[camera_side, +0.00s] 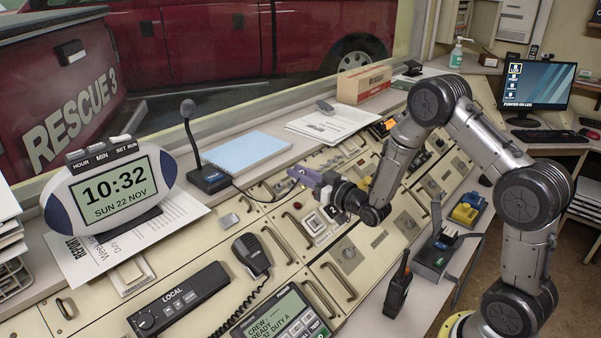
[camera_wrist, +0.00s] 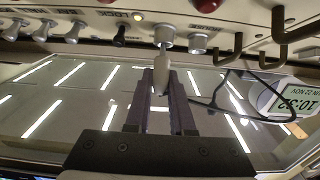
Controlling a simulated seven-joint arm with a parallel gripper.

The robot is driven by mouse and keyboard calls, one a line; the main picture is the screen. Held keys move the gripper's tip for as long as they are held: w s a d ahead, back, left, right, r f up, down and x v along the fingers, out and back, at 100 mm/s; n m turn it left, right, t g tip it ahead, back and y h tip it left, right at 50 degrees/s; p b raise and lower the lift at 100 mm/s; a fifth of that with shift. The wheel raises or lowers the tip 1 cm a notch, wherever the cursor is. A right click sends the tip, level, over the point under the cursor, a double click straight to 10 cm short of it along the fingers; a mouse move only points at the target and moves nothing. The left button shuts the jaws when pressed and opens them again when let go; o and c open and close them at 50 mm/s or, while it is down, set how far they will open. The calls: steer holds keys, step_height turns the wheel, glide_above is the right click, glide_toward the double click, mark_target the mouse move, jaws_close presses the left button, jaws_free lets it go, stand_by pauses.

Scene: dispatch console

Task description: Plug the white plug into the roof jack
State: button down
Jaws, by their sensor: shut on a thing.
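My gripper (camera_side: 303,175) is over the back part of the sloped console, with its fingers pointing to the window side. In the wrist view my gripper (camera_wrist: 160,78) is shut on the white plug (camera_wrist: 161,68), which stands out between its two dark purple fingers. The plug's thin tip points at a pale round fitting (camera_wrist: 166,37) on the panel, which may be the roof jack. The tip meets or overlaps this fitting; I cannot tell whether it is inside. No readable label marks the roof jack. The plug is too small to make out in the side view.
A desk microphone (camera_side: 208,178) and a blue notepad (camera_side: 246,153) stand behind the console, left of my gripper. Drawer handles (camera_side: 278,244) stick out from the panels. A clock (camera_side: 110,190) stands far left.

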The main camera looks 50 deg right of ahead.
steer(key=shift+w+f, duration=0.4)
steer(key=shift+f, duration=0.25)
stand_by(1.9)
steer(key=c, duration=0.7)
jaws_free()
steer(key=s, duration=1.3)
steer(key=shift+s, duration=0.4)
